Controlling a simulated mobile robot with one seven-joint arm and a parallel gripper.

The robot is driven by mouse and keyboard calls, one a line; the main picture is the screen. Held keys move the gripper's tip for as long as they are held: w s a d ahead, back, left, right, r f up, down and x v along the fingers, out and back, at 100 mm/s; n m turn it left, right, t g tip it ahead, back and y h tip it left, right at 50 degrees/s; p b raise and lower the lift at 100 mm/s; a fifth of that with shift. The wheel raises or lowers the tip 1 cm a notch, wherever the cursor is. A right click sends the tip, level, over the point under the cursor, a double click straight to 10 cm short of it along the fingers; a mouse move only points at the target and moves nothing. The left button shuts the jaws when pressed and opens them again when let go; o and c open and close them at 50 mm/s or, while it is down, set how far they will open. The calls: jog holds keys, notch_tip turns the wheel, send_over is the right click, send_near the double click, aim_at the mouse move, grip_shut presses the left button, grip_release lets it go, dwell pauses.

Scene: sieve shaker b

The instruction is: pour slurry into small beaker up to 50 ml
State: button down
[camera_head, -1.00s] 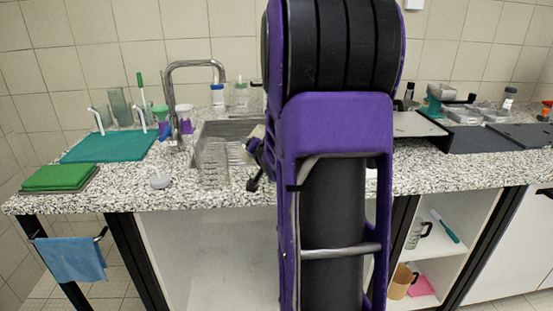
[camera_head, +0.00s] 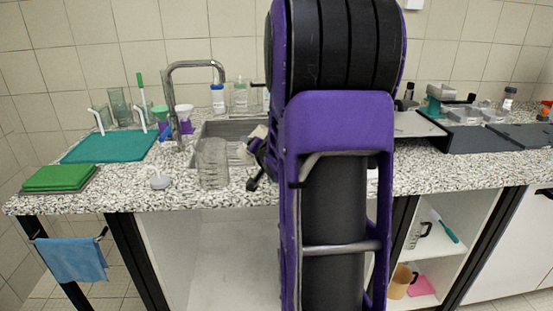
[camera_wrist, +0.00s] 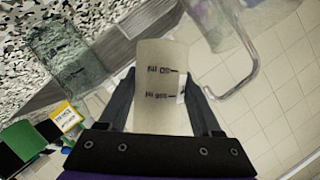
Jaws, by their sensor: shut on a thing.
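My gripper (camera_wrist: 160,92) is shut on a pale cream beaker (camera_wrist: 160,70) with dark volume marks, which appear inverted in the wrist view. In the head view my arm hides most of the gripper; a cream part of the held beaker (camera_head: 259,132) shows beside it. A clear glass beaker (camera_head: 213,165) stands upright on the counter's front part, left of my gripper. A clear marked beaker (camera_wrist: 65,55) also shows at upper left in the wrist view. I cannot tell the liquid level in either beaker.
The sink (camera_head: 235,130) and tap (camera_head: 172,100) lie behind the glass beaker.

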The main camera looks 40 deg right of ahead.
jog(key=shift+r+m+p, duration=0.15)
jog(key=shift+m+p, duration=0.15)
jog(key=shift+p, duration=0.05)
dwell(0.9)
jog(key=shift+f+m+t+y, duration=0.3)
jog(key=shift+m+t, duration=0.2)
jog(key=shift+m, duration=0.1)
dwell(1.9)
jog(key=shift+a+r+m+t+p, duration=0.1)
jog(key=shift+r+m+t+p, duration=0.3)
jog(key=shift+m, duration=0.3)
dwell(1.7)
jog(key=shift+f+m+y+b, duration=0.15)
jog(key=shift+m+y+b, duration=0.15)
jog(key=shift+m, duration=0.1)
dwell(1.4)
